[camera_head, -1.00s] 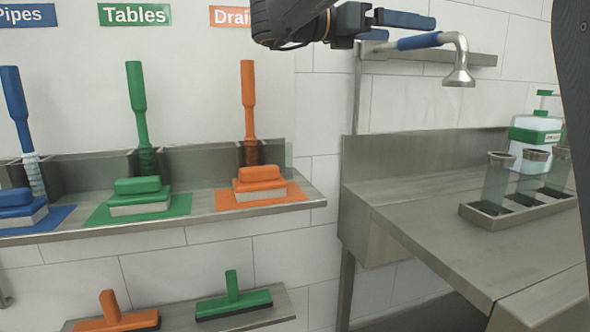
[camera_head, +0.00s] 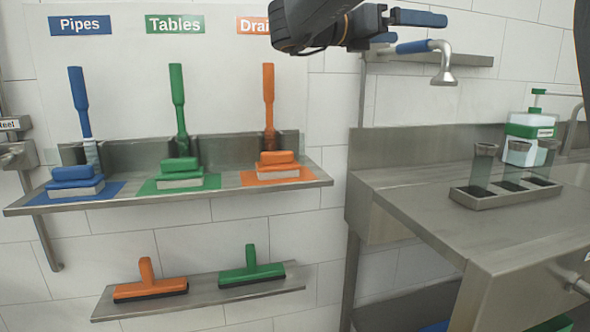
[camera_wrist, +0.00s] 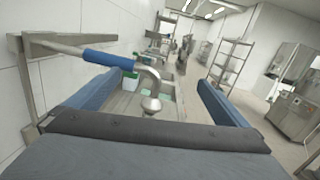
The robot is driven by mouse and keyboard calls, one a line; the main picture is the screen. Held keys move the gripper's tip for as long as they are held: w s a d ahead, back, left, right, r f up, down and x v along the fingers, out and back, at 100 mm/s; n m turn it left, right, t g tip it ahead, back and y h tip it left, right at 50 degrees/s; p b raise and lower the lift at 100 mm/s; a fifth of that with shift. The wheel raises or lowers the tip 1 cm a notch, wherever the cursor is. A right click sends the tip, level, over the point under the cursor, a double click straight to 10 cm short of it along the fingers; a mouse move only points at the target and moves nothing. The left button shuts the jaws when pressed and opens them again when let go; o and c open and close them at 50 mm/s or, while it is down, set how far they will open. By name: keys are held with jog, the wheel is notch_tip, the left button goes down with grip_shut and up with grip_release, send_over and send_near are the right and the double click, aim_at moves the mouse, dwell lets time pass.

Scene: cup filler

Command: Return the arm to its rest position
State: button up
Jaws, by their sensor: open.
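My gripper (camera_head: 420,27) is at the top of the head view, held up in the air by my dark arm. Its blue fingers point right, in front of the wall shelf. In the wrist view my gripper (camera_wrist: 158,92) shows its two blue fingers wide apart with nothing held between them. A spray tap (camera_head: 443,66) with a blue grip shows just below the fingers in the head view. In the wrist view the spray tap (camera_wrist: 150,88) appears beyond the fingers, apart from them as far as I can tell.
A steel counter (camera_head: 415,190) at right bears a rack (camera_head: 500,199) of clear cups and a green-topped bottle (camera_head: 522,145). At left, a wall shelf (camera_head: 225,196) holds coloured brushes and sponges. A lower shelf (camera_head: 205,296) holds two squeegees. A wire rack (camera_wrist: 228,65) stands farther off.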

jog(key=w+a+f+n+t+y+p, duration=0.2)
jog(key=w+n+t+y, duration=0.25)
jog(key=n, duration=0.55)
jog(key=w+a+f+n+t+y+p, duration=0.2)
jog(key=w+f+n+t+y, duration=0.15)
jog(key=w+n+t, duration=0.45)
jog(key=s+a+f+n+g+y+p, duration=0.1)
jog(key=s+a+f+n+g+y, duration=0.2)
jog(key=f+n, duration=0.4)
jog(key=s+a+f+n+g+y+p, duration=0.1)
jog(key=s+f+n+g+y+p, duration=0.1)
jog(key=f+n+y, duration=0.5)
jog(key=s+f+n+g+p, duration=0.1)
jog(key=s+f+n+g, duration=0.2)
jog(key=s+f+n, duration=0.5)
jog(key=s+d+f+n+g+p, duration=0.1)
jog(key=s+f+n+g, duration=0.2)
jog(key=s, duration=0.6)
jog(key=s+d+f+n+g+p, duration=0.1)
jog(key=s+d+f+n+g, duration=0.1)
jog(key=s+f, duration=0.5)
jog(key=s+d+f+n+g+p, duration=0.1)
jog(key=s+f+n+g, duration=0.2)
jog(key=s, duration=1)
notch_tip(320, 180, down, 2)
jog(key=g, duration=0.3)
jog(key=shift+s+d+n+h, duration=0.25)
jog(key=shift+d+n+h, duration=0.05)
jog(key=shift+d+n, duration=0.1)
